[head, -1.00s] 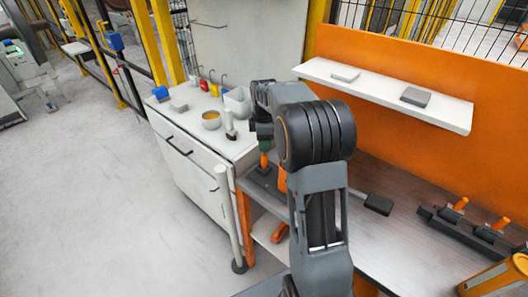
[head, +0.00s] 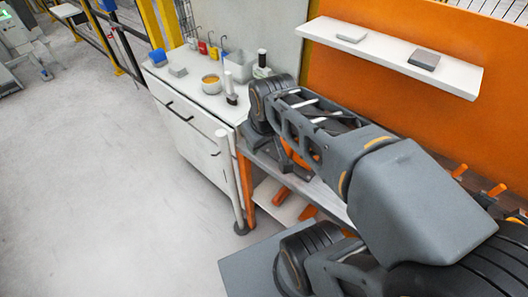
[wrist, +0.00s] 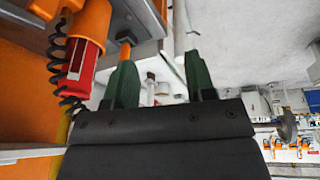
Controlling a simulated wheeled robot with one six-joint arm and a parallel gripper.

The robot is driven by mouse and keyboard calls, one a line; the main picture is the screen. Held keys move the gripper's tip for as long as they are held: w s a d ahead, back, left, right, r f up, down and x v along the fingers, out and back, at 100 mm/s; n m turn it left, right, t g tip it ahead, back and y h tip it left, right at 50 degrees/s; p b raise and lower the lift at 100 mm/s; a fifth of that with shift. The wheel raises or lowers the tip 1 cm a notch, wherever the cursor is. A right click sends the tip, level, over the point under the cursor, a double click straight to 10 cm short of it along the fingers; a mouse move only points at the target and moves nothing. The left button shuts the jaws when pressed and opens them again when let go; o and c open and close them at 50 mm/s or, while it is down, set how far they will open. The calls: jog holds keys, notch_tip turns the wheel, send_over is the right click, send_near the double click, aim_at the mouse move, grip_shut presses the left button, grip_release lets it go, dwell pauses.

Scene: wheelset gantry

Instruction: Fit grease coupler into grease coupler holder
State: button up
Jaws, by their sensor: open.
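My gripper (wrist: 160,82) shows in the wrist view with its two green fingers apart and nothing clear between them. A small orange piece (wrist: 125,49) shows just past the tip of the left finger, against a grey surface. I cannot tell whether the finger touches it, or whether it is the grease coupler. A red and orange tool (wrist: 85,58) with a black coiled cord is left of the fingers. In the head view my arm hides the gripper and much of the bench. I cannot make out the grease coupler holder for sure.
A white cabinet (head: 188,141) left of the bench carries a yellow-filled bowl (head: 211,85), a grey bin (head: 240,66) and bottles. A white shelf (head: 385,61) on the orange panel holds two flat blocks. Orange handles (head: 497,189) show behind my arm.

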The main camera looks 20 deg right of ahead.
jog(key=shift+s+a+f+m+t, duration=0.2)
jog(key=shift+s+f+m, duration=0.3)
jog(key=shift+s, duration=0.25)
jog(key=shift+s+a+f+m+t, duration=0.1)
jog(key=shift+s+a+f+m, duration=0.1)
jog(key=shift+s+f+m, duration=0.4)
jog(key=shift+s+r, duration=0.15)
jog(key=shift+r, duration=0.15)
